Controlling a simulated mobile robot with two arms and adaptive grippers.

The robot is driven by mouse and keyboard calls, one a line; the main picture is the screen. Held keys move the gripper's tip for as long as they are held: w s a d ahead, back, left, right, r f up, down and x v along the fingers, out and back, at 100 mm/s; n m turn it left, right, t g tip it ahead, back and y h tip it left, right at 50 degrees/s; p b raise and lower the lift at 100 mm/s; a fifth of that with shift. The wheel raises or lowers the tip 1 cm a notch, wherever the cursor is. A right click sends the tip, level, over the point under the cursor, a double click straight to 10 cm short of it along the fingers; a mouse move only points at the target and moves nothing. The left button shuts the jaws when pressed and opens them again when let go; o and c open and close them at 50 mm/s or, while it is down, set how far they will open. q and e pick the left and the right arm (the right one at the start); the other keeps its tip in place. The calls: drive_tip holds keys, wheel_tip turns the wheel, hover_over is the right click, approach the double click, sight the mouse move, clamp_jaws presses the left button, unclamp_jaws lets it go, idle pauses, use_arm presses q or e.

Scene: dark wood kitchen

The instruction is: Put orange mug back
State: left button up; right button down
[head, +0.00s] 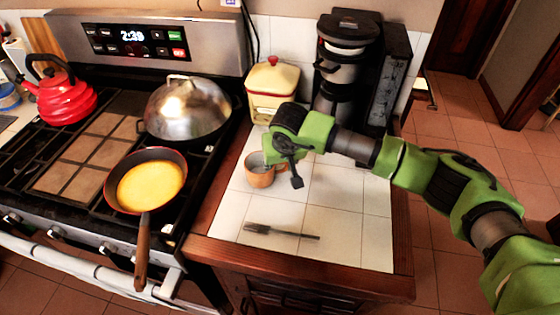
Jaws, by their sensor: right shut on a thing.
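The orange mug (259,176) is on or just above the white tiled counter (338,215), right of the stove. Its open top faces up and its inside looks grey. My right gripper (287,172) reaches in from the right with its dark fingers at the mug's right side. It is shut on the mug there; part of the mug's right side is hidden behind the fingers. I cannot tell if the mug's base touches the tiles. My left gripper is not in view.
A fork (281,232) lies on the counter's front part. A coffee maker (345,75) and a cream canister with red trim (272,88) stand behind. The stove holds a pan of yellow food (150,186), a domed pan (187,108) and a red kettle (64,97).

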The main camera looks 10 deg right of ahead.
drive_tip(key=shift+f, duration=0.1)
drive_tip(key=shift+f+b, duration=0.2)
drive_tip(key=shift+b, duration=0.2)
drive_tip(key=c, duration=1.4)
unclamp_jaws()
drive_tip(key=shift+c, duration=0.2)
drive_tip(key=shift+r, duration=0.1)
drive_tip(key=shift+r+p, duration=0.2)
drive_tip(key=shift+p, duration=0.2)
drive_tip(key=b+v, duration=0.3)
drive_tip(key=v, duration=0.9)
